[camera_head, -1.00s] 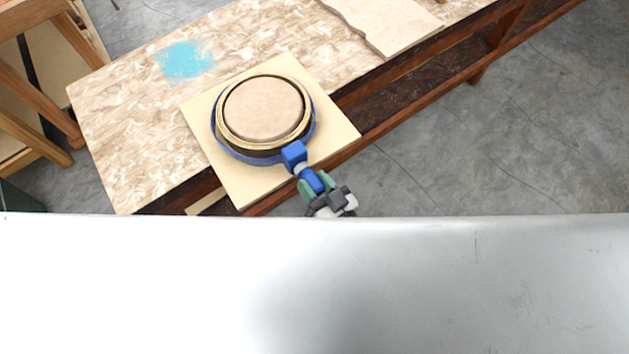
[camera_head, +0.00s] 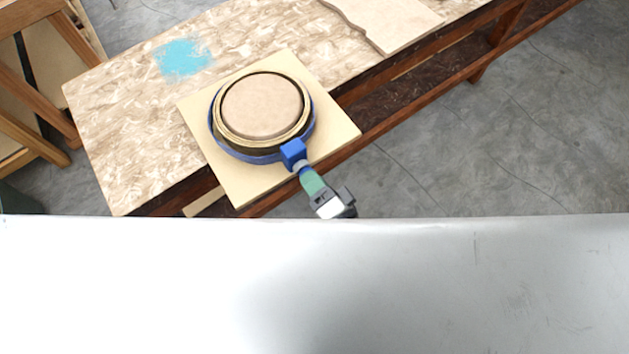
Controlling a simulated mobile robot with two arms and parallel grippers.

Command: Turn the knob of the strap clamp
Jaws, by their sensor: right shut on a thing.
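The strap clamp's blue strap (camera_head: 222,145) runs around a round wooden form (camera_head: 262,106) with bent layers at its rim. The clamp's blue block (camera_head: 293,153) sits at the near right of the form. My right gripper (camera_head: 309,179) is at the near end of the clamp, shut on its knob. The green fingers hide most of the knob; only a bit of blue and grey shows between block and fingers. My left gripper is not in view.
The form rests on a square pale board (camera_head: 240,190) on a patterned workbench (camera_head: 120,120) with a blue paint patch (camera_head: 183,57). A thin wooden sheet (camera_head: 390,25) lies at the back right. Wooden frames (camera_head: 40,90) stand at the left. Grey floor is free at the right.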

